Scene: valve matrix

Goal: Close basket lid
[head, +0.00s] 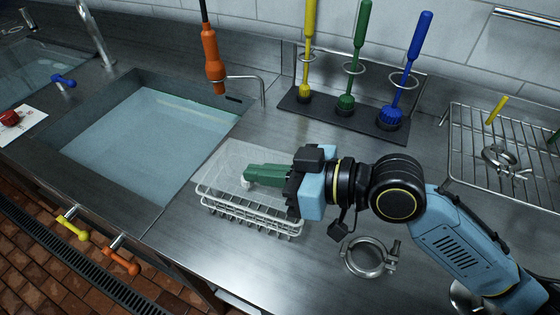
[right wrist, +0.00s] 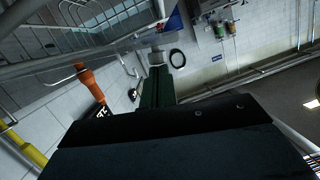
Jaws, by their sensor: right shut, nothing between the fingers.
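A white wire basket (head: 247,223) stands on the steel counter to the right of the sink. Its fine mesh lid (head: 222,166) lies over the top, nearly flat; a narrow gap shows between the lid's front edge and the basket rim. My right gripper (head: 250,177) is over the middle of the lid, its green fingers shut and empty, pointing left. It looks close to the lid, but I cannot tell if it touches. The gripper and wrist hide the right part of the lid. The fingers also show in the right wrist view (right wrist: 157,80). My left gripper is not in view.
A water-filled sink (head: 160,140) lies to the left. A stand with yellow, green and blue brushes (head: 345,104) is behind. A metal clamp ring (head: 368,257) lies on the right, in front of my arm. A wire rack (head: 500,160) is at far right. An orange sprayer (head: 212,58) hangs above.

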